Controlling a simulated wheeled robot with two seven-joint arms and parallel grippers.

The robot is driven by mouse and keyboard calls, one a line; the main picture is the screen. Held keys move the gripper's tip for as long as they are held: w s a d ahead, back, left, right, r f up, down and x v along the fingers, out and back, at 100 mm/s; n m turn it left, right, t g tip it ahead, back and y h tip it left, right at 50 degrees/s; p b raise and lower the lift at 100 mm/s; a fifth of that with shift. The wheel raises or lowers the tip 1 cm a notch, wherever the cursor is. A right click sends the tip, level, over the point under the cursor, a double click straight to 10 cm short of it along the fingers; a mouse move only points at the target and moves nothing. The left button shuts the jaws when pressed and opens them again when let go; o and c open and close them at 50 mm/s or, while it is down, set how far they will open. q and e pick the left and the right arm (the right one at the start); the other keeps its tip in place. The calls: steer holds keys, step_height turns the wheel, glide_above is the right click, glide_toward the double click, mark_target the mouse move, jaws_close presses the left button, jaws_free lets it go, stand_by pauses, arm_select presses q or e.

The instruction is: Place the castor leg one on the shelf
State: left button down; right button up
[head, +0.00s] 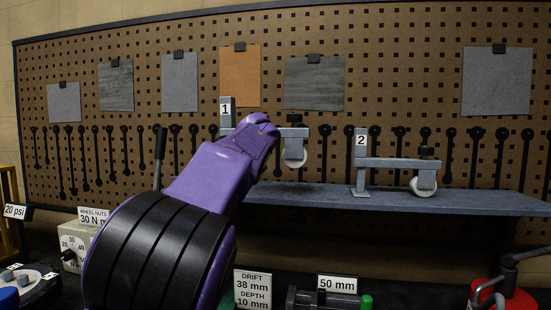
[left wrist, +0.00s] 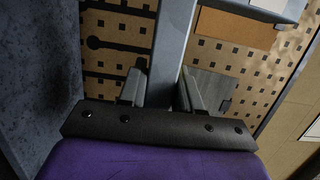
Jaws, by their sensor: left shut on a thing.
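Castor leg one (head: 294,148) is a grey bar with an upright plate labelled 1 and a pale wheel at its right end. My left arm hides its middle in the head view. My left gripper (left wrist: 160,92) is shut on the leg's grey bar (left wrist: 172,45) in the left wrist view. The blue-grey shelf (head: 300,194) runs along the pegboard. The wheel appears a little above the shelf; the leg's other end is partly hidden. Castor leg two (head: 390,163), labelled 2, stands on the shelf to the right. My right gripper is not in view.
A pegboard (head: 400,95) with hung sheets and tools rises behind the shelf. Below stand a 30 N m torque box (head: 75,243), a drift card (head: 253,290), a 50 mm card (head: 337,284) and a red container (head: 510,298). The shelf's right end is bare.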

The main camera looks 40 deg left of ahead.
arm_select(q)
steer(key=w+a+f, duration=0.2)
steer(key=w+f, duration=0.1)
steer(key=f, duration=0.5)
steer(key=shift+w+a+f+b, duration=0.15)
steer(key=shift+a+b, duration=0.15)
steer(key=shift+a, duration=0.05)
steer(key=c, duration=0.9)
jaws_free()
steer(key=shift+f, duration=0.1)
steer(key=shift+o, duration=0.6)
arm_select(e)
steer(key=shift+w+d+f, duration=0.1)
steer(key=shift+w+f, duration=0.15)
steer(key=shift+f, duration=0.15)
arm_select(q)
steer(key=b+v, duration=0.1)
steer(key=v, duration=0.1)
steer(key=shift+s+d+f, duration=0.15)
steer(key=shift+s+d, duration=0.05)
steer(key=shift+s, duration=0.05)
steer(key=b+v, duration=0.1)
steer(key=v, duration=0.4)
steer(key=shift+r+b, duration=0.25)
steer(key=shift+b, duration=0.1)
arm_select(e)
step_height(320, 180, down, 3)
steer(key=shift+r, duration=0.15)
